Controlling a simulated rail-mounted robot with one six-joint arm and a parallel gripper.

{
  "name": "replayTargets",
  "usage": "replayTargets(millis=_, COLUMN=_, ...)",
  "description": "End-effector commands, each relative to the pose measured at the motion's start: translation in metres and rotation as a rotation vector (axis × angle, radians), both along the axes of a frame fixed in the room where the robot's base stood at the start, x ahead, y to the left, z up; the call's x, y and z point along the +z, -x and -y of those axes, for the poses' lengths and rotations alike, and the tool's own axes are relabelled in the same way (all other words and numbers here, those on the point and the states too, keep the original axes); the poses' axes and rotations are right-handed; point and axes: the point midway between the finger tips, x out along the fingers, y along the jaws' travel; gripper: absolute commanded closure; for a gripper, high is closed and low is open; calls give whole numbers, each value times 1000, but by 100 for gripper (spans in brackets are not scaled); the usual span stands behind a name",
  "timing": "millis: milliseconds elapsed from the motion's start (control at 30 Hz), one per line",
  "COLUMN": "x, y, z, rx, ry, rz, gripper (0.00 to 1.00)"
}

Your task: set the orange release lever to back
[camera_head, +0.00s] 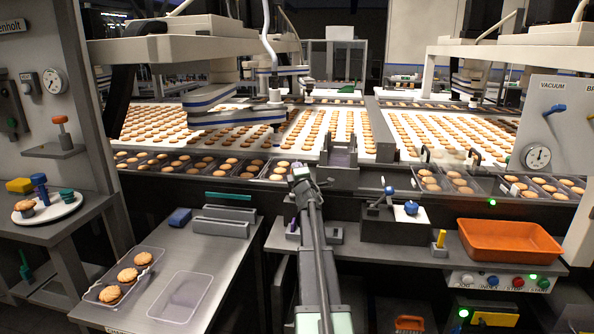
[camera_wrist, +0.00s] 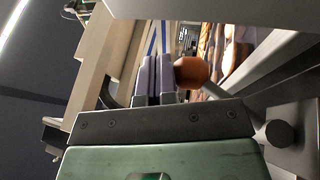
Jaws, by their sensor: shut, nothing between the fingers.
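In the wrist view, the orange ball knob (camera_wrist: 191,72) of the release lever sits on a thin grey rod, which runs down right to a round pivot (camera_wrist: 279,133). My gripper (camera_wrist: 154,78) is shut and empty, its fingers pressed together just left of the knob. The fingers overlap the knob's left edge in the picture; I cannot tell whether they touch it. In the camera_head view, my gripper (camera_head: 301,178) is at the far end of my outstretched arm, near the grey bracket (camera_head: 339,158). I cannot make out the orange lever there.
A control box (camera_head: 396,229) with a blue-ended lever stands right of my arm, beside an orange tray (camera_head: 509,241). The left table (camera_head: 218,262) holds a clear tray of biscuits and an empty one. Biscuit belts (camera_head: 388,152) lie behind.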

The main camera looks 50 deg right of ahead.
Motion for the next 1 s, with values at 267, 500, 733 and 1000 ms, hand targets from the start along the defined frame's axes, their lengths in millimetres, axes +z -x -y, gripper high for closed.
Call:
replayTargets(millis=267, x=0, y=0, z=0, rx=0, ry=0, rz=0, gripper=100)
replayTargets(millis=500, x=8, y=6, z=-7, rx=1, ry=0, rz=0, gripper=100)
replayTargets(millis=733, x=38, y=37, z=-35, rx=7, ry=-1, rz=1, gripper=100)
replayTargets(millis=1000, x=69, y=81, z=-60, rx=6, ry=-1, rz=0, gripper=100)
